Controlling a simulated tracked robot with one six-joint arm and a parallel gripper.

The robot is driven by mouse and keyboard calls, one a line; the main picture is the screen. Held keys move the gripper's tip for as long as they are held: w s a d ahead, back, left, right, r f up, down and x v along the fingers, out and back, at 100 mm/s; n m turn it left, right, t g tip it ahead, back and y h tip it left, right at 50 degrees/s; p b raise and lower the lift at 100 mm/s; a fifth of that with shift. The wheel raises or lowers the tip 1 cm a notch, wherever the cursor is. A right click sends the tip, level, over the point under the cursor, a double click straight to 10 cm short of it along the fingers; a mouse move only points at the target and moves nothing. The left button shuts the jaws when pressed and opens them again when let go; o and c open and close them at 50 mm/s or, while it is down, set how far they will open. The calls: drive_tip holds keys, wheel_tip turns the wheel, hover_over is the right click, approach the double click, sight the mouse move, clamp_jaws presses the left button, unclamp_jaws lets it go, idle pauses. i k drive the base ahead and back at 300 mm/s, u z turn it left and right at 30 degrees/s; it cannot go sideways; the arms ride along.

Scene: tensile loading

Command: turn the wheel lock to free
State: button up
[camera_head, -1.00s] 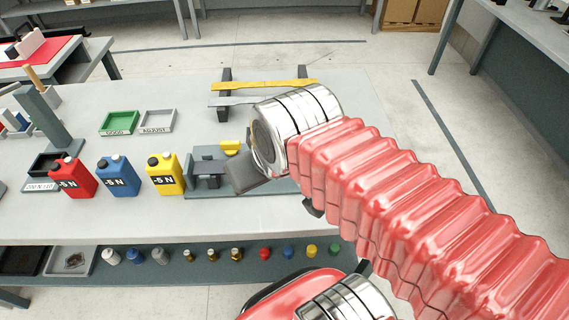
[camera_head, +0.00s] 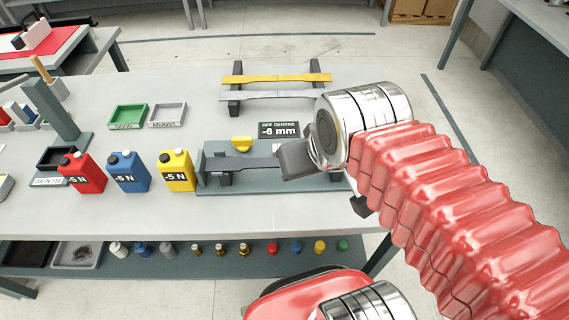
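I cannot make out a wheel lock for certain. A small yellow block-like part (camera_head: 242,143) stands at the back of the grey fixture (camera_head: 212,148) on the bench and may belong to it. A flat grey bar (camera_head: 240,163) lies along the fixture on a dark support. My gripper (camera_head: 292,160) shows as a dark grey block below the silver wrist, over the fixture's right part. It overlaps the bar's right end in the picture; whether it touches is unclear. Its fingers cannot be made out. My arm hides the fixture's right end.
A sign (camera_head: 279,130) reads "OFF CENTRE -6 mm". Red (camera_head: 83,172), blue (camera_head: 124,172) and yellow (camera_head: 177,171) "-5 N" containers stand left of the fixture. A rack (camera_head: 235,103) behind holds a yellow and a grey bar. Green (camera_head: 127,116) and grey (camera_head: 167,115) trays lie back left.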

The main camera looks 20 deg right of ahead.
sight(243, 144)
drive_tip(key=u, duration=0.35)
drive_tip(key=k, duration=0.9)
drive_tip(key=u, duration=0.55)
drive_tip(key=k, duration=0.45)
drive_tip(key=u, duration=0.3)
drive_tip(key=i, duration=1.9)
drive_tip(key=z, duration=0.6)
